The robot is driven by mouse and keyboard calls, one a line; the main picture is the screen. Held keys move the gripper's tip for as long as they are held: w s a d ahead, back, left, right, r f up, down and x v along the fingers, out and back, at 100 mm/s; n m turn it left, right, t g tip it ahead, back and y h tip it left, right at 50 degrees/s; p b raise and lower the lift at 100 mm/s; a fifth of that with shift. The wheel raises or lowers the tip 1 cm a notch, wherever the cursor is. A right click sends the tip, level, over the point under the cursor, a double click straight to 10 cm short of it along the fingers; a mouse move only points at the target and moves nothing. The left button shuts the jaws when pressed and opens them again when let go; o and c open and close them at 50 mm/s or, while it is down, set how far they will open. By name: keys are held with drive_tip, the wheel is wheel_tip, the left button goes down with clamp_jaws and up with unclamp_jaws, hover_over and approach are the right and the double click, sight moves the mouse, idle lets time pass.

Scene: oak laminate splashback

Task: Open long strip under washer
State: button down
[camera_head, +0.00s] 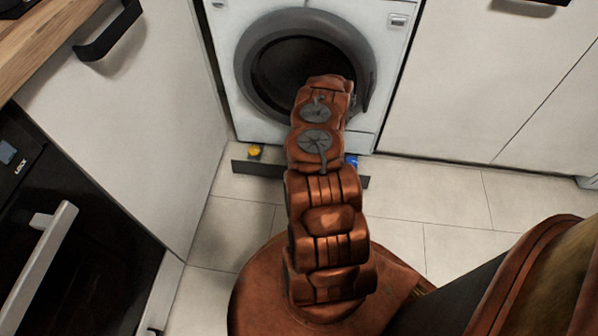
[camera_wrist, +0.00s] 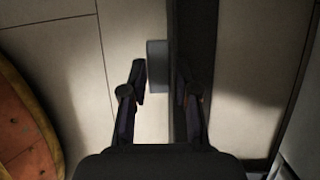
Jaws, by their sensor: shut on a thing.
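The long strip (camera_head: 258,168) is a dark, narrow panel low on the floor in front of the white washer (camera_head: 227,60). My arm hides its middle in the head view, and its right end shows past the arm. In the wrist view the strip (camera_wrist: 199,40) runs up the picture as a dark band, with a grey block (camera_wrist: 157,55) on its left side. The gripper itself is hidden behind my arm in the head view.
A yellow item (camera_head: 255,150) and a blue item (camera_head: 351,160) sit between strip and washer. White cabinets (camera_head: 480,80) stand at right; a cabinet (camera_head: 140,110) and a black oven (camera_head: 60,240) stand at left. Tiled floor (camera_head: 455,205) is clear at right.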

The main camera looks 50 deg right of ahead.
drive_tip(key=c, duration=1.2)
unclamp_jaws()
drive_tip(key=shift+s+d, duration=0.2)
drive_tip(key=shift+d, duration=0.4)
drive_tip(key=shift+o, duration=1.1)
drive_tip(key=shift+a, duration=0.1)
drive_tip(key=shift+o, duration=0.2)
drive_tip(key=shift+w+a, duration=0.2)
drive_tip(key=shift+a, duration=0.05)
drive_tip(key=v, duration=1.2)
drive_tip(key=shift+s+a, duration=0.1)
drive_tip(key=shift+s, duration=0.05)
